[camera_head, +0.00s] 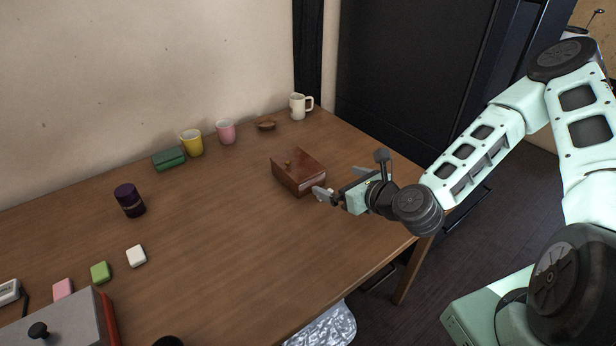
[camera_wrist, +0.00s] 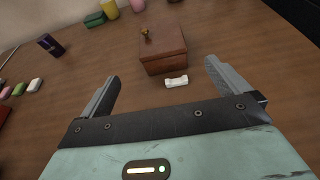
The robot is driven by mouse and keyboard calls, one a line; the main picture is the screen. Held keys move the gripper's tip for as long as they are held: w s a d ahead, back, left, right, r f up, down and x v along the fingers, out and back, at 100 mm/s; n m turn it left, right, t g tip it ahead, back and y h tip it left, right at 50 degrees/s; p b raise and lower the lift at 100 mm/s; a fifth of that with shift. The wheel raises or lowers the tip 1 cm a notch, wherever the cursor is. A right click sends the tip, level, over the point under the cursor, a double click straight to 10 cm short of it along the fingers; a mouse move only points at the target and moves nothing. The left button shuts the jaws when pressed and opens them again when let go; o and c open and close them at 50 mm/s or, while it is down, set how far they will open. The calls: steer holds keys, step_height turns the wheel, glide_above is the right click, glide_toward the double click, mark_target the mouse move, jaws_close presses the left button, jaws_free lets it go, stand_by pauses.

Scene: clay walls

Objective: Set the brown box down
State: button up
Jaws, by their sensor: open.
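The brown box (camera_head: 297,171) is a wooden box with a small knob on top. It rests upright on the wooden table (camera_head: 215,240), toward the right end. In the wrist view the brown box (camera_wrist: 163,50) sits beyond the fingertips, with a small white piece (camera_wrist: 176,81) on its near side. My gripper (camera_head: 328,193) is at the near right side of the box. In the wrist view my gripper (camera_wrist: 162,75) has its two fingers wide apart, with nothing held between them.
A green box (camera_head: 169,158), yellow cup (camera_head: 191,143), pink cup (camera_head: 226,132), small brown dish (camera_head: 266,124) and cream mug (camera_head: 299,106) line the wall side. A dark purple canister (camera_head: 130,201) and small blocks (camera_head: 136,256) stand left. The table's middle is clear.

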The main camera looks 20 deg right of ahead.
steer(key=b, duration=0.3)
glide_toward(304, 168)
steer(key=x, duration=0.5)
steer(key=shift+a, duration=0.15)
steer(key=shift+f+p+x, duration=0.2)
steer(key=shift+p+x, duration=0.25)
steer(key=shift+x, duration=2.5)
steer(key=shift+s, duration=0.1)
steer(key=shift+c, duration=0.3)
steer(key=c, duration=0.8)
steer(key=shift+r, duration=0.2)
steer(key=shift+c, duration=0.5)
